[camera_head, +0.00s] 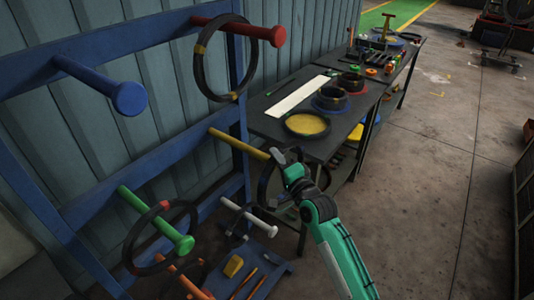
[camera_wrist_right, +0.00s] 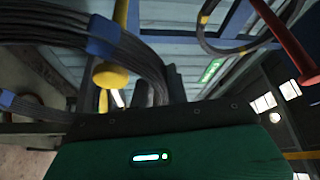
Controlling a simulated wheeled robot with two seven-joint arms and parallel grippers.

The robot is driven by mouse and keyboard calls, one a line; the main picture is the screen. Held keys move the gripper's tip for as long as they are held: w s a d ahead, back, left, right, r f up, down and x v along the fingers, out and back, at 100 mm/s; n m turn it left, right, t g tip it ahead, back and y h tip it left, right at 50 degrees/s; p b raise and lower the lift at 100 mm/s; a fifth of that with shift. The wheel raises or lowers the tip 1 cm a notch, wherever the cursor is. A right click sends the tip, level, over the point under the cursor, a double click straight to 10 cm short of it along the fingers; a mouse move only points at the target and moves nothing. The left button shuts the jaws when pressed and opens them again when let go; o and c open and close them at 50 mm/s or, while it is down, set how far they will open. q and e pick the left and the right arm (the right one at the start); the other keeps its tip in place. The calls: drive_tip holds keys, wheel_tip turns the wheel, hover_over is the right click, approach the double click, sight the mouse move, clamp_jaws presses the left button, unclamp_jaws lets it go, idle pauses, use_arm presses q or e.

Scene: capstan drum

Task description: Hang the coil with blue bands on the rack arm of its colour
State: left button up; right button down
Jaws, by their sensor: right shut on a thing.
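The coil with blue bands is a dark ring; it shows in the head view (camera_head: 263,190) and large at the left of the wrist view (camera_wrist_right: 147,62). My right gripper (camera_head: 286,168) is shut on it, near the tip of the yellow rack arm (camera_head: 240,144). In the wrist view the knob of the yellow arm (camera_wrist_right: 110,76) overlaps the coil; I cannot tell whether the arm passes through the ring. The blue rack arm (camera_head: 128,97) is at the upper left of the rack and bare. My left gripper is not in view.
A yellow-banded coil (camera_head: 202,70) hangs on the red arm (camera_head: 266,36). A red-banded coil (camera_head: 130,243) hangs on the green arm (camera_head: 150,215). A white arm (camera_head: 246,217) is below.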

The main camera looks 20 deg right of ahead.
drive_tip(key=s+d+r+p, duration=0.1)
drive_tip(key=s+d+p, duration=0.1)
drive_tip(key=s+d, duration=0.4)
drive_tip(key=v, duration=0.3)
drive_tip(key=shift+r, duration=0.35)
drive_tip(key=shift+d+r, duration=0.1)
